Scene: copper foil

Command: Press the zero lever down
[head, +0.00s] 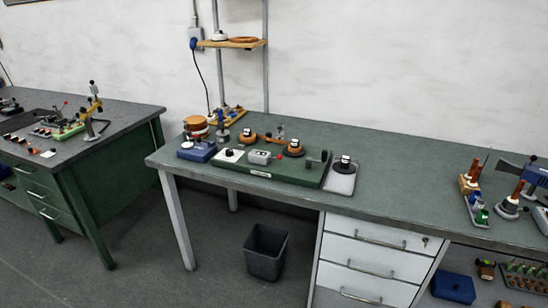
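A long green board device (225,171) lies on the green workbench near its left part. It carries a pale block with a dark knob (229,154), a grey box (260,157), a red button (281,156) and a dark upright part with a knob (317,157) at its right end. I cannot tell which part is the zero lever, as no label is legible; the dark upright part may be it. My gripper is not in view.
Copper-coloured spools (247,136) sit just behind the board. A blue box (197,152) stands to its left, and a light grey plate with a black-and-white part (340,178) to its right. The bench top (405,185) is clear further right, up to several tools.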

